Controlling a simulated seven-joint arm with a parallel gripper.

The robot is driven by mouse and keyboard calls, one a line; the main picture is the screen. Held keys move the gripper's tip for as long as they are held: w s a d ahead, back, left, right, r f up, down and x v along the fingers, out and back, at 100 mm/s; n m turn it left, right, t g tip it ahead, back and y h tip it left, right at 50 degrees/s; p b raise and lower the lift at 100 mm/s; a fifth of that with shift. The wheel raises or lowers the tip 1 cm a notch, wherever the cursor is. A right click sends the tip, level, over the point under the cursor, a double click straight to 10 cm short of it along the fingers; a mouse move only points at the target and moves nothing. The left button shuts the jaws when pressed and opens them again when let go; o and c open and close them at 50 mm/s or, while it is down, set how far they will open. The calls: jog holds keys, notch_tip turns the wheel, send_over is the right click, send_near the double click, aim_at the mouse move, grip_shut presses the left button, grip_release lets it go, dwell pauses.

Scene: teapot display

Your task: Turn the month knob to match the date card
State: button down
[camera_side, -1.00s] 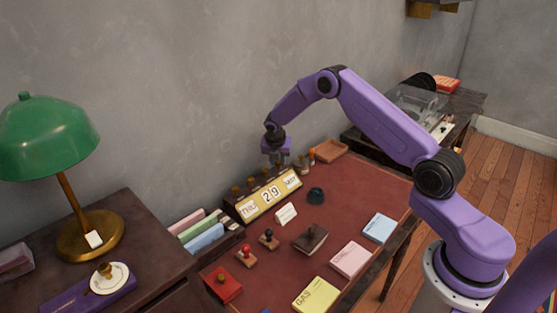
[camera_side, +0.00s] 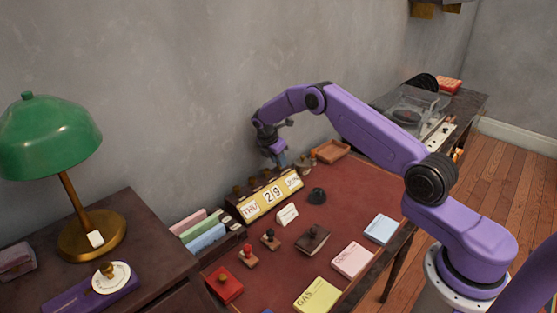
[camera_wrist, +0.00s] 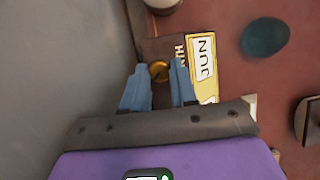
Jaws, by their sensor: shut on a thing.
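The yellow desk calendar (camera_side: 270,198) stands near the wall, with windows reading THU, 29 and what looks like JUN. Its month window (camera_wrist: 204,57) shows JUN sideways in the wrist view. A small white date card (camera_side: 287,214) stands in front of it, its writing too small to read. The brass month knob (camera_wrist: 158,70) is at the calendar's right end, behind the month window. My gripper (camera_side: 283,163) is over that end, tilted. In the wrist view, the blue fingers of my gripper (camera_wrist: 159,76) are shut on the knob, one on each side.
Other knobs (camera_side: 253,181) line the calendar's top. Stamps (camera_side: 247,256) and coloured pads (camera_side: 352,259) lie in front. The wall is close behind.

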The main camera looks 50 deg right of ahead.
dwell(0.4)
jog(key=c, duration=0.9)
grip_release()
jog(key=v, duration=1.7)
jog(key=shift+a+r, duration=0.15)
